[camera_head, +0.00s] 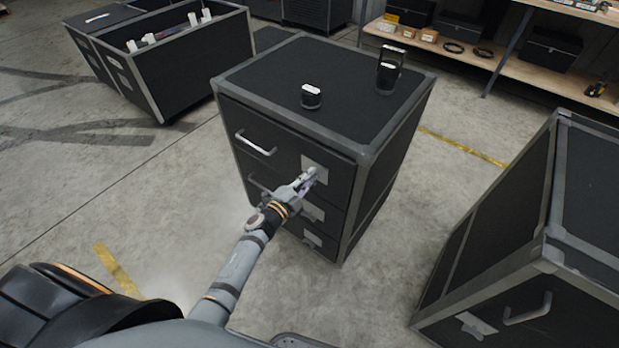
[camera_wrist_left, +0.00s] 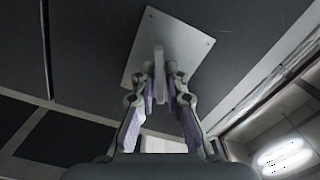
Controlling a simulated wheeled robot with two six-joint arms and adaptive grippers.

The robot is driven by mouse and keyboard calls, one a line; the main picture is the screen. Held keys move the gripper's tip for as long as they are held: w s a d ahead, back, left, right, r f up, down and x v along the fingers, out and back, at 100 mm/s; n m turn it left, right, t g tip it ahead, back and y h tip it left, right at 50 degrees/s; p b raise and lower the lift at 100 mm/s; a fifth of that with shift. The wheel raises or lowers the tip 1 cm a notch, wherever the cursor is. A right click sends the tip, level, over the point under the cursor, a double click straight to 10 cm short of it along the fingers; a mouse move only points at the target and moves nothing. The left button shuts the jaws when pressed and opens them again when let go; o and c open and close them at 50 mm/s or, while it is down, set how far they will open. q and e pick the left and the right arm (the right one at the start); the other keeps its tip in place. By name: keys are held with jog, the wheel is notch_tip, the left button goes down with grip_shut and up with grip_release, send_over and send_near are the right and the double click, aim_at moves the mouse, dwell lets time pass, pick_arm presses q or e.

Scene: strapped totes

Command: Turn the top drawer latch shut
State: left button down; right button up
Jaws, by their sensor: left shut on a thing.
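The dark drawer cabinet (camera_head: 290,100) with grey edges stands in the middle of the head view. The latch plate (camera_head: 322,169) of its top drawer is a light metal square right of the top drawer handle (camera_head: 255,143). My left gripper (camera_head: 308,178) is at this plate, shut on the latch lever. In the left wrist view, the plate (camera_wrist_left: 170,45) fills the upper middle, and the fingers (camera_wrist_left: 160,85) close around the pale latch lever (camera_wrist_left: 159,62). The gripper hides part of the lever in the head view. My right gripper is not in view.
Two black items, a small one (camera_head: 311,96) and a taller one (camera_head: 389,70), stand on the cabinet top. Another dark case (camera_head: 555,240) stands at the right. An open tote (camera_head: 190,75) is at the back left, a wooden shelf (camera_head: 450,45) at the back right. Floor lies clear between them.

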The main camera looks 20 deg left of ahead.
pick_arm(q)
jog(key=m, duration=0.2)
jog(key=m+b, duration=0.1)
jog(key=m, duration=0.1)
jog(key=shift+f+m, duration=0.2)
jog(key=shift+m, duration=0.2)
dwell(0.4)
jog(key=c, duration=1.5)
grip_release()
jog(key=shift+s, duration=0.15)
jog(key=v, duration=1.1)
jog(key=shift+s+a+r, duration=0.1)
jog(key=shift+s+a, duration=0.05)
jog(key=shift+s, duration=0.2)
